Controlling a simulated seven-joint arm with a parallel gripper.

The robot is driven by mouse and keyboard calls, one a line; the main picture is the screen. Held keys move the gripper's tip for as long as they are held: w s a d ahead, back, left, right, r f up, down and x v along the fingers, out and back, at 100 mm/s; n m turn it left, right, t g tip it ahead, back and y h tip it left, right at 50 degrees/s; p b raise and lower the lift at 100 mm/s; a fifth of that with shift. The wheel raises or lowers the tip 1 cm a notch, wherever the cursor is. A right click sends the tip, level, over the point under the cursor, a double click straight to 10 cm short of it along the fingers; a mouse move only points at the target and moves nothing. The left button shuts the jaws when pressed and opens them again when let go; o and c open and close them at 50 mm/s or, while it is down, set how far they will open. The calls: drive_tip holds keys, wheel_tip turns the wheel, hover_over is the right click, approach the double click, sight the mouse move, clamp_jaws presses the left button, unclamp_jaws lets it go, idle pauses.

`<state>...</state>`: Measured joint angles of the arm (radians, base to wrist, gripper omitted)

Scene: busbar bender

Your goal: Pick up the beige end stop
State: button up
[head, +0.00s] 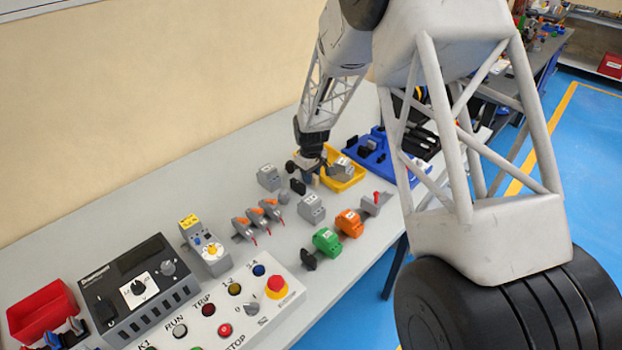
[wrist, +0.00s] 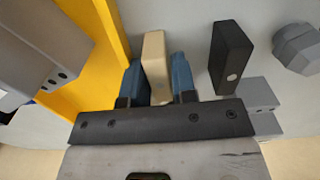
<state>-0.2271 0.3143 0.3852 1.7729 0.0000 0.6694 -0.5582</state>
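The beige end stop (wrist: 156,62) is a thin upright block between my gripper's two blue fingers in the wrist view. My gripper (wrist: 160,82) has one finger flush against each side of it, with no clear gap showing. In the head view my gripper (head: 309,168) is low over the table beside the yellow bin. A small beige patch of the end stop (head: 316,181) shows just below it. I cannot tell whether the end stop touches the table.
A yellow bin (wrist: 105,25) stands close on the left in the wrist view, with a grey part (wrist: 50,45) in it. A black block (wrist: 231,55) stands close on the right, with a grey knob-like part (wrist: 297,45) beyond. Grey devices (head: 312,208) stand nearby.

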clamp_jaws()
drive_tip(key=shift+r, duration=0.1)
drive_tip(key=shift+r, duration=4.9)
